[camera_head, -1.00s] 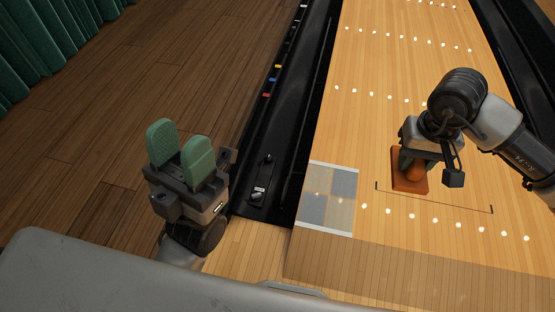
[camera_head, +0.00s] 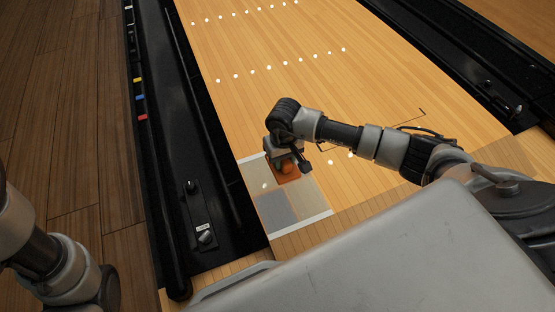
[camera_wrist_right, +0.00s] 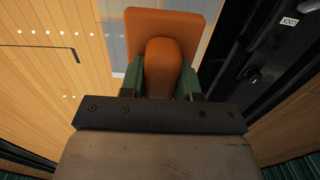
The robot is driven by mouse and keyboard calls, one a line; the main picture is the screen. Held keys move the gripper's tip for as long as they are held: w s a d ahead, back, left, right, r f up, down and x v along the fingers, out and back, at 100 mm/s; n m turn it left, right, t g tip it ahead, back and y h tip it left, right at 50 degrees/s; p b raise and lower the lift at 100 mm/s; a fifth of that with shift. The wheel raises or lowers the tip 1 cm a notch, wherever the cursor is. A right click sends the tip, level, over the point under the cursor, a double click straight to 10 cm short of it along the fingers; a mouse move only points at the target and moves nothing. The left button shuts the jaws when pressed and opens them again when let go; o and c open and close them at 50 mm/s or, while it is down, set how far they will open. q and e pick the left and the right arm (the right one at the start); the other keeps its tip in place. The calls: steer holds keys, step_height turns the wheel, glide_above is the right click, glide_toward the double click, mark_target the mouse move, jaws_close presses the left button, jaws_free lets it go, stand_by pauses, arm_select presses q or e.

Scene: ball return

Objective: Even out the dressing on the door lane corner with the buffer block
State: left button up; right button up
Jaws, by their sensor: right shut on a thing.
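The buffer block (camera_head: 291,175), an orange-brown slab with a rounded handle, is over the upper right part of a checkered patch (camera_head: 273,208) on the lane corner. The patch has grey and tan squares between white strips, and its upper right square is mostly hidden. My right gripper (camera_head: 284,161) is shut on the block's handle. In the right wrist view the green fingers (camera_wrist_right: 163,78) clasp both sides of the handle (camera_wrist_right: 163,65). I cannot tell whether the block touches the lane. My left gripper is out of view; only part of that arm shows at lower left.
A black gutter (camera_head: 175,130) with a small labelled knob (camera_head: 206,237) runs left of the patch. Another dark gutter (camera_head: 440,60) lies at right. The bare lane (camera_head: 270,100), with white dots, is open beyond the patch.

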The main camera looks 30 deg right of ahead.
steer(key=shift+w+d+f, duration=0.15)
steer(key=shift+f, duration=0.8)
step_height(320, 180, down, 8)
steer(key=b, duration=0.7)
steer(key=shift+f, duration=0.2)
steer(key=shift+s+d+r, duration=0.1)
steer(key=shift+s+d, duration=0.05)
steer(key=shift+s, duration=0.1)
steer(key=s+d+p, duration=0.1)
steer(key=s+d, duration=0.1)
steer(key=s, duration=0.1)
steer(key=s+d+p, duration=0.2)
steer(key=s, duration=0.2)
steer(key=s+d+p, duration=0.2)
steer(key=s, duration=0.1)
steer(key=shift+s, duration=0.15)
steer(key=shift+s+d, duration=0.2)
steer(key=shift+s, duration=0.05)
steer(key=shift+f+b, duration=0.35)
steer(key=shift+f, duration=0.35)
